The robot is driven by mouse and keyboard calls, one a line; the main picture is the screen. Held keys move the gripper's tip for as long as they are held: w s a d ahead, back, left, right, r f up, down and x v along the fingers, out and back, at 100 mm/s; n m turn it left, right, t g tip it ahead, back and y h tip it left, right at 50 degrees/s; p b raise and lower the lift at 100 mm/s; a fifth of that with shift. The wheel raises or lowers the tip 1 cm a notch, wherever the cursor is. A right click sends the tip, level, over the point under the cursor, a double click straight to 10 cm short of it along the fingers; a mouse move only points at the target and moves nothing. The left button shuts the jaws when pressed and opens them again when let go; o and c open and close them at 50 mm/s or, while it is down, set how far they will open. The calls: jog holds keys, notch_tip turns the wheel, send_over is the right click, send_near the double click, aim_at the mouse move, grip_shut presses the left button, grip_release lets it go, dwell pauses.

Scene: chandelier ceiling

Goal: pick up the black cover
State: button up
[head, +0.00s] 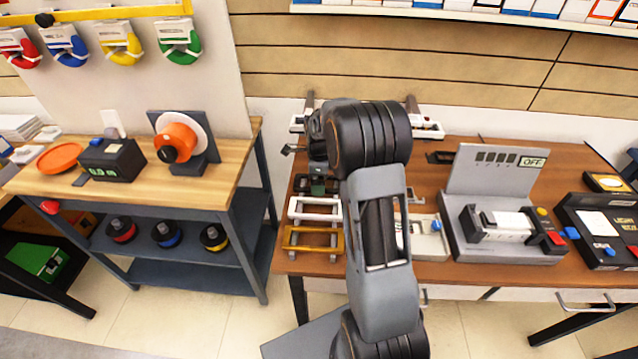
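No part is plainly recognisable as the black cover. A small flat black piece (440,157) lies at the back of the brown table, right of my arm. Other dark pieces (302,184) lie left of my arm, partly hidden by it. My arm rises through the middle of the head view and bends over at a black elbow. My gripper (318,183) seems to be behind and left of the elbow, over the table's left part. Its fingers are too small and covered to tell open from shut, or whether it holds anything.
The brown table (510,279) holds white (315,202) and yellow (290,240) handle-like frames, a grey device with an OFF panel (495,170) and a black box (600,232). A wooden workbench (225,180) stands left, with a gap between. Floor shows in front.

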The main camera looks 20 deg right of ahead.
jog(key=shift+f, duration=0.55)
jog(key=shift+c, duration=0.3)
jog(key=c, duration=0.9)
jog(key=shift+r, duration=0.1)
jog(key=shift+r, duration=0.5)
notch_tip(320, 180, up, 2)
jog(key=shift+r, duration=0.2)
jog(key=s+r, duration=0.3)
jog(key=s, duration=0.1)
jog(key=s+r+b, duration=0.1)
jog(key=s+r, duration=0.2)
jog(key=s, duration=0.2)
jog(key=s+r, duration=0.3)
jog(key=s, duration=0.2)
jog(key=shift+d+r, duration=0.15)
jog(key=shift+r, duration=0.1)
